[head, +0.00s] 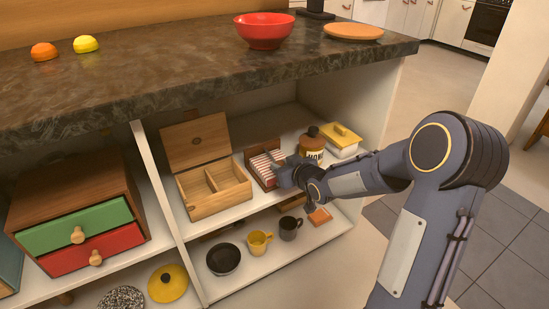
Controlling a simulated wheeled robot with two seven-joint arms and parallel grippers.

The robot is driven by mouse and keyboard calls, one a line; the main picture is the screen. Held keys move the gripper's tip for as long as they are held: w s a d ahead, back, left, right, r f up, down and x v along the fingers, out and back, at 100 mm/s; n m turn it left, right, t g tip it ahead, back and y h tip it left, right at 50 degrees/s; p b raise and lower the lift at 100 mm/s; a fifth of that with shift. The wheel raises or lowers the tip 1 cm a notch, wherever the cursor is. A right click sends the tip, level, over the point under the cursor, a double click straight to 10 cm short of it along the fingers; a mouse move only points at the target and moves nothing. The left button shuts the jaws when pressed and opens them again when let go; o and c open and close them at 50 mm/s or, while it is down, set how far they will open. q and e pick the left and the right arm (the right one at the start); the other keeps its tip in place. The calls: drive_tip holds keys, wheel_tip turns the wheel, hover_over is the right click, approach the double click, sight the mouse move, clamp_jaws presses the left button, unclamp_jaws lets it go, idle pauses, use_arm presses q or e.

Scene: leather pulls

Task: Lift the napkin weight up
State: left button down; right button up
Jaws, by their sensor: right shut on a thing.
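A dark reddish wooden napkin holder (250,157) with striped napkins (262,168) stands on the upper shelf under the counter. My right gripper (282,172) reaches in from the right to the holder's right front side. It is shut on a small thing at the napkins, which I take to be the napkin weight. The gripper hides most of that thing, and I cannot tell whether it is clear of the napkins. My left gripper is not in view.
An open wooden box (215,190) stands left of the holder. A labelled jar (311,143) and a yellow-lidded dish (342,140) stand close on the right. The counter (180,78) overhangs the shelf. Mugs and a dark bowl (223,259) sit on the shelf below.

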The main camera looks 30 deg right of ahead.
drive_tip(key=shift+w+r+p, duration=0.25)
drive_tip(key=shift+r+p, duration=0.55)
drive_tip(key=shift+r, duration=0.3)
drive_tip(key=shift+w+r+p, duration=0.2)
drive_tip(key=shift+r+p, duration=0.55)
drive_tip(key=shift+r, duration=0.4)
drive_tip(key=shift+w+a+r+p, duration=0.15)
drive_tip(key=shift+w+r+p, duration=1.05)
drive_tip(key=shift+r, duration=0.35)
drive_tip(key=shift+w, duration=0.1)
drive_tip(key=shift+w+r, duration=0.1)
